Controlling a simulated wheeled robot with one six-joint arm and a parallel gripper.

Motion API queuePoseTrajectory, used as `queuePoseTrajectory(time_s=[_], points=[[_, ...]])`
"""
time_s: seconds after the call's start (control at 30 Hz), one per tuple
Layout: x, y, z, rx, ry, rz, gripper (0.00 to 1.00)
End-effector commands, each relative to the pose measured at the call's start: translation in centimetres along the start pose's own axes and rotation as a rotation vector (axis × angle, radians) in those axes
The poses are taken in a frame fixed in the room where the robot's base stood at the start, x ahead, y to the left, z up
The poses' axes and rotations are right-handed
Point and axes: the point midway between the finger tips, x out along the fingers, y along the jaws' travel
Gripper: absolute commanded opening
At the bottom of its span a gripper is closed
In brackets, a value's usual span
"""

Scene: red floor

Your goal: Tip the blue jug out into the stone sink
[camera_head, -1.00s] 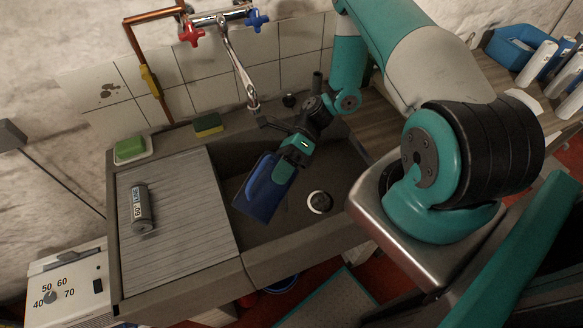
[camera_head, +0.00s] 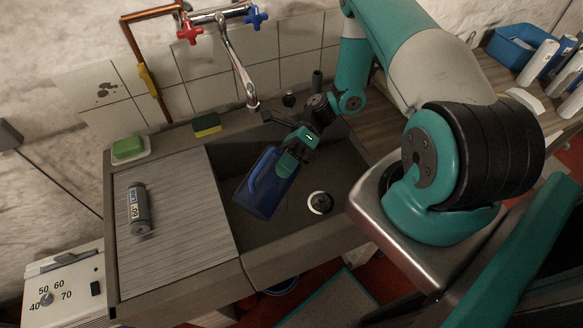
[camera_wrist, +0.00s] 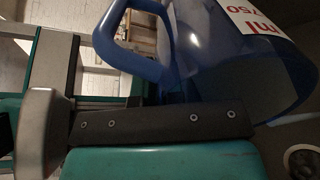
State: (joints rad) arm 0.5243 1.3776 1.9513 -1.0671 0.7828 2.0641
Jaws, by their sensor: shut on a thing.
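The blue jug (camera_head: 262,190) is see-through and hangs over the basin of the stone sink (camera_head: 290,249), tilted with its lower end toward the bottom left. My gripper (camera_head: 292,160) is shut on it at the upper right. In the wrist view the jug (camera_wrist: 200,50) shows its handle, its wide round opening and a label with red print beside my gripper's dark finger (camera_wrist: 150,125). I cannot tell whether anything is in the jug. The round drain (camera_head: 320,202) shows to the right of the jug.
A ribbed draining board (camera_head: 185,205) with a grey cylinder (camera_head: 139,209) lies left of the basin. A tap spout (camera_head: 240,75) hangs above the back. A sponge (camera_head: 207,125) and green soap (camera_head: 128,148) sit on the back ledge.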

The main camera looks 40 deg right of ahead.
Motion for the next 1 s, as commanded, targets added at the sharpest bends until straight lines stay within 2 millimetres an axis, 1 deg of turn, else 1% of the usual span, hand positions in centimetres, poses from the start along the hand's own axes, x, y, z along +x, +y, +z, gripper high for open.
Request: queuePoseTrajectory(time_s=[1.0], points=[[-1.2, 0.2, -0.1, -0.001, -0.054, 0.083, 0.00]])
